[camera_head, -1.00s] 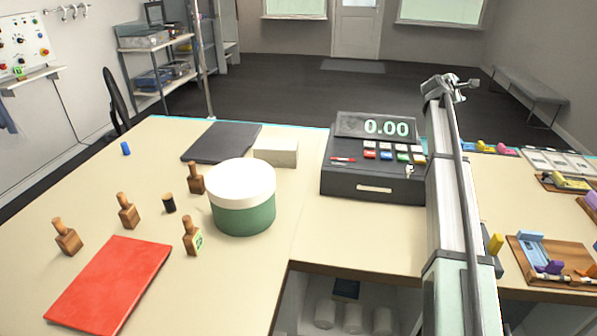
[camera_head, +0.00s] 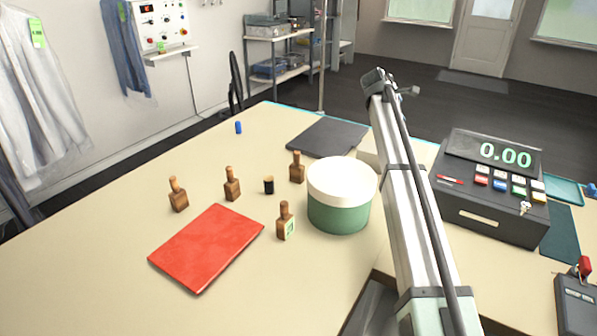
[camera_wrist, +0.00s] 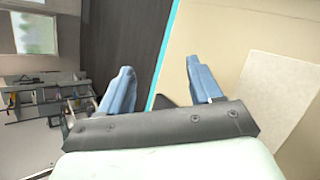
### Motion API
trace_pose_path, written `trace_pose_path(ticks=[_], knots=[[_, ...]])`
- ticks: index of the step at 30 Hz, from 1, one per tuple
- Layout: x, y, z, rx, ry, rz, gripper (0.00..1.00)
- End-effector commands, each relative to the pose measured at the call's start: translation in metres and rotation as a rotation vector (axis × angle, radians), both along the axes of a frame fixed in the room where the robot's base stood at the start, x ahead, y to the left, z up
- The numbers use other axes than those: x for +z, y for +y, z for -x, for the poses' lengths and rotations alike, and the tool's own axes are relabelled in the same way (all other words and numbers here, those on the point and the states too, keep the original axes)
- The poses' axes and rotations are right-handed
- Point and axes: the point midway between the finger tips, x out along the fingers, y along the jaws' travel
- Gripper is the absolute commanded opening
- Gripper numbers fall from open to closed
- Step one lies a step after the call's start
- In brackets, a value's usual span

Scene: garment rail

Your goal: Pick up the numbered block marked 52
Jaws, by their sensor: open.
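Several wooden blocks with knob handles stand upright on the table in the head view. One block (camera_head: 286,224) at the front, left of the green tub, has a pale green label with a mark too small to read. Three others stand behind it: a left block (camera_head: 178,196), a middle block (camera_head: 232,185) and a back block (camera_head: 297,169); I see no number on them. My gripper (camera_wrist: 160,68) is open in the wrist view, its blue fingers apart with nothing between them. No block shows in the wrist view.
A green tub with white lid (camera_head: 340,207) stands beside the labelled block. A red folder (camera_head: 207,246), black cylinder (camera_head: 269,185), dark mat (camera_head: 328,137) and blue cylinder (camera_head: 238,128) lie around. A cash register (camera_head: 490,190) is right of my arm. The table's front left is clear.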

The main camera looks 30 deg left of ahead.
Motion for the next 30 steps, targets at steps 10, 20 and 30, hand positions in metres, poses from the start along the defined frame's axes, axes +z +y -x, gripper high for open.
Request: trace_pose_path(ticks=[10,20,30], knots=[[-0.012,0.172,0.193,-0.110,0.563,-0.305,0.64],[0.004,0.219,0.295,-0.160,0.857,-0.332,0.64],[-0.029,0.219,0.299,-0.163,0.868,-0.329,0.64]])
